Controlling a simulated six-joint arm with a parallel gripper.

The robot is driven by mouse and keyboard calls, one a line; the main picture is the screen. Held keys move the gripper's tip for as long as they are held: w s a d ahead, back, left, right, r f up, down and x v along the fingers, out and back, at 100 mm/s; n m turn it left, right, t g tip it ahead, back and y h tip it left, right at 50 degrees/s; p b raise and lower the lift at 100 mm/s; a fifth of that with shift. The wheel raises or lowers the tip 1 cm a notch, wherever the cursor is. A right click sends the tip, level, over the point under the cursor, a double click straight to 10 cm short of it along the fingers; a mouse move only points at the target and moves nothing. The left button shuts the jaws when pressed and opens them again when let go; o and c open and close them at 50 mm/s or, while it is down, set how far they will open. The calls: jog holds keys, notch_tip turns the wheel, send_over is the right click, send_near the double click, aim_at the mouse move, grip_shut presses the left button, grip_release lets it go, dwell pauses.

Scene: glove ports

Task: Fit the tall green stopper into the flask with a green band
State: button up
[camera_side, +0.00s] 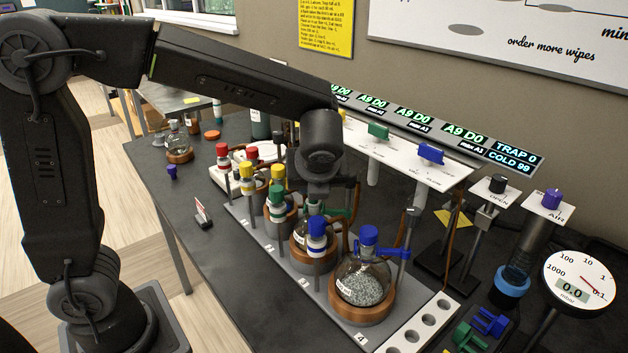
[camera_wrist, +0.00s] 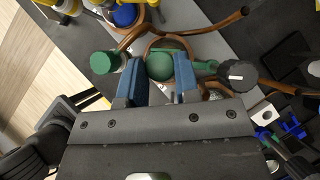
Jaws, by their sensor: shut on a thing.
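My gripper (camera_wrist: 160,82) is shut on the tall green stopper (camera_wrist: 160,66), whose round green top shows between the blue fingers in the wrist view. In the side view my gripper (camera_side: 318,192) is right above the flask with a green band (camera_side: 308,238), which stands in a wooden ring at the third place of the grey rack. The flask's green side tap (camera_wrist: 207,65) reaches right to a dark knob. The stopper's lower end and the flask's mouth are hidden, so I cannot tell whether the stopper is in the neck.
Brown hoses (camera_wrist: 215,24) run around the flask. Yellow-topped pieces (camera_side: 277,172) stand farther back.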

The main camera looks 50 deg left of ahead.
jog(key=shift+f, duration=0.35)
jog(key=shift+f, duration=0.25)
jog(key=o, duration=0.9)
